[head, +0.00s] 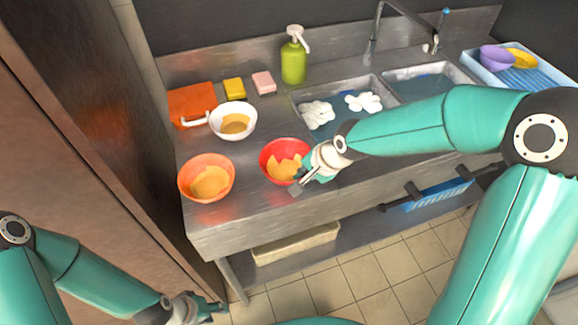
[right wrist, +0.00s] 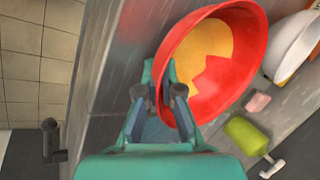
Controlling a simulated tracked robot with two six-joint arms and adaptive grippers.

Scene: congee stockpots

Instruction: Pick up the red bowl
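The red bowl (head: 277,150) stands on the steel counter with orange-yellow contents in it, between an orange bowl and the sink. My right gripper (head: 300,183) is at its near right rim. In the right wrist view, the red bowl (right wrist: 248,65) fills the upper right. The fingers of my right gripper (right wrist: 160,98) stand apart, one outside the wall and one over the rim; I see no clear grip on it. My left gripper (head: 207,308) is low at the left, below the counter and far from the bowl; its finger gap is unclear.
Near the red bowl are an orange bowl (head: 195,192) and a white bowl (head: 245,112) with similar contents. Sponges (head: 234,88), a green soap bottle (head: 293,65) and sinks with suds (head: 317,112) lie behind. A blue rack (head: 480,72) is far right.

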